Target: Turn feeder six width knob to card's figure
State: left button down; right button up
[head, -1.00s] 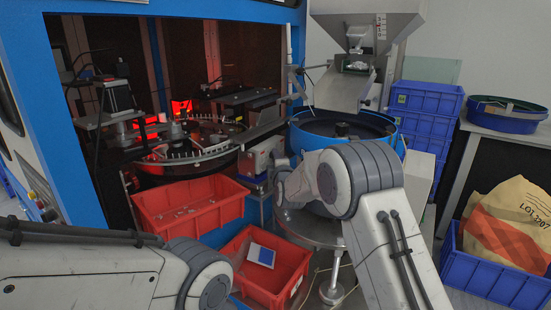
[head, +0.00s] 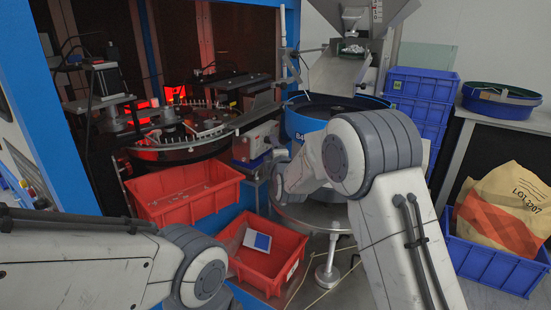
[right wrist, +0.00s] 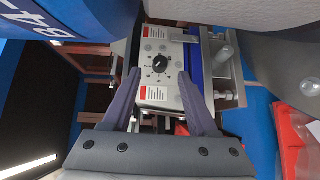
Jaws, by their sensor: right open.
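In the right wrist view, a black round knob (right wrist: 160,63) sits on a pale control panel (right wrist: 152,47) with dial marks around it and red-and-white labels. My right gripper (right wrist: 160,74) is open, with one finger on each side of the panel's lower part. The knob shows between and just beyond the fingertips, apart from them. I cannot read the dial figures. In the head view, a small grey box (head: 248,147) stands beside the blue bowl feeder (head: 303,124). My right forearm hides the right gripper's fingers there. My left gripper is out of view. No card with a readable figure shows.
Two red bins (head: 190,212) (head: 285,268) stand in front, the nearer one holding a blue-and-white flat item (head: 257,241). A glass-dial machine (head: 175,150) is inside the blue cabinet. Blue crates (head: 420,100) and a sack (head: 505,205) are at right.

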jog(key=s, duration=0.4)
jog(key=s+b, duration=0.1)
jog(key=s, duration=0.1)
jog(key=shift+d+r, duration=0.1)
jog(key=shift+d, duration=0.15)
